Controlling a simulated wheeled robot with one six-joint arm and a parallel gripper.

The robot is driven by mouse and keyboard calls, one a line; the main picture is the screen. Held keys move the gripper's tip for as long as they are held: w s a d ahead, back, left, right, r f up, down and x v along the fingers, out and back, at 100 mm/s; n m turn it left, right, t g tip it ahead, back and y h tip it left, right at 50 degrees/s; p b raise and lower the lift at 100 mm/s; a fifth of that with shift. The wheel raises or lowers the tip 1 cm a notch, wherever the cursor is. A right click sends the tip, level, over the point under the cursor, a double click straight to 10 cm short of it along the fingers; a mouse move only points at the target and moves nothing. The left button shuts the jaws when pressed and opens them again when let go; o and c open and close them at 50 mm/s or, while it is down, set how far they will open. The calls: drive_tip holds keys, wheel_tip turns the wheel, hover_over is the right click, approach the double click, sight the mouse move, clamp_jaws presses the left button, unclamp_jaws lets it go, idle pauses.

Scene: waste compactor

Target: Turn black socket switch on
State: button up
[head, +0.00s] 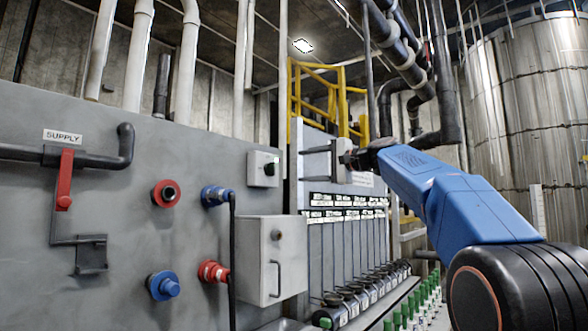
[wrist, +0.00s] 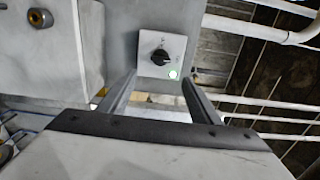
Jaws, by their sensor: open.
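The black socket switch (head: 270,168) is a dark rotary knob on a small pale grey box (head: 256,160) high at the right end of the grey panel. In the wrist view the black knob (wrist: 160,57) sits mid-face, with a lit green lamp (wrist: 173,74) on the box near one corner. Small markings around the knob are too blurred to read. My gripper (head: 301,164) is open and empty, right of the box and apart from it. In the wrist view my gripper (wrist: 158,78) has a finger on each side of the box, pointing towards it.
A grey cabinet (head: 270,258) with a handle juts out below the switch box. Red and blue sockets (head: 166,193) and a red supply lever (head: 64,185) are further left. A labelled rack (head: 345,245) stands behind, right. The panel around the switch is clear.

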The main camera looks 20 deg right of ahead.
drive_tip(key=shift+v, duration=2.45)
